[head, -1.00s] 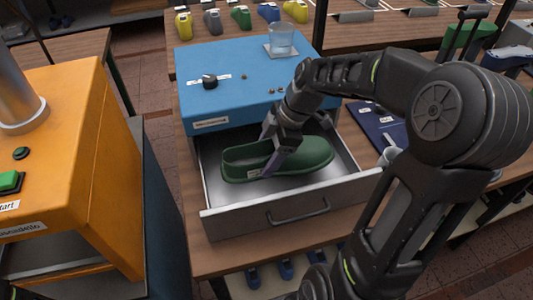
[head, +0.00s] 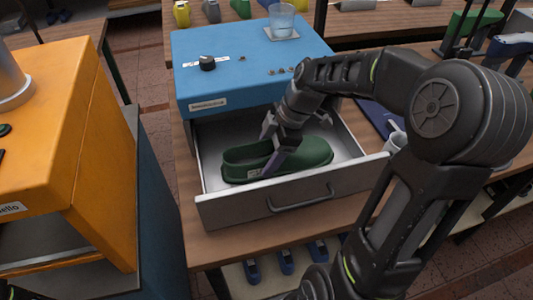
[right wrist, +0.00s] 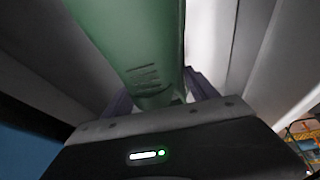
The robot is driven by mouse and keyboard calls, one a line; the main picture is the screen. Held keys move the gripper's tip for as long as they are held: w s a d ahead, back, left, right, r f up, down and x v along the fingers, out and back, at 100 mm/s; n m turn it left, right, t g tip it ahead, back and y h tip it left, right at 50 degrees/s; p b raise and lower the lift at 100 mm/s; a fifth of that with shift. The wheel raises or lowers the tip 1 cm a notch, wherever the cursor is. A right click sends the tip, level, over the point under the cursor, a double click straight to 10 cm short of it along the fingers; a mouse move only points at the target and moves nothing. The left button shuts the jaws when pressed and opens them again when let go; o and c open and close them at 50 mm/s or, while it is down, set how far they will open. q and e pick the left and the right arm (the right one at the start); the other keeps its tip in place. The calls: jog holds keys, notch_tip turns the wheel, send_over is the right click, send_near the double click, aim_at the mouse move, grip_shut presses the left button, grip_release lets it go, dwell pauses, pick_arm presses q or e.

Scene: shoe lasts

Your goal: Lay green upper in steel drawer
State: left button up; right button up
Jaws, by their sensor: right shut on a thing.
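The green upper (head: 306,153) lies lengthwise inside the open steel drawer (head: 352,180), its toe pointing right. It seems to be on or close to the drawer floor; I cannot tell if it touches. My right gripper (head: 270,165) reaches down into the drawer and is shut on the upper near its open heel part. In the right wrist view the green upper (right wrist: 140,45) runs between the purple fingers. My left gripper is not in view.
The drawer belongs to a blue unit (head: 245,60) with a black knob (head: 207,63) and a glass (head: 281,20) on top. An orange machine (head: 60,150) stands to the left. A dark blue mat (head: 378,115) lies right of the drawer.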

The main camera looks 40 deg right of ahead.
jog(key=shift+f, duration=0.2)
dwell(0.6)
jog(key=o, duration=1.5)
jog(key=shift+r, duration=0.1)
jog(key=shift+b+v, duration=0.45)
jog(key=shift+v, duration=3.4)
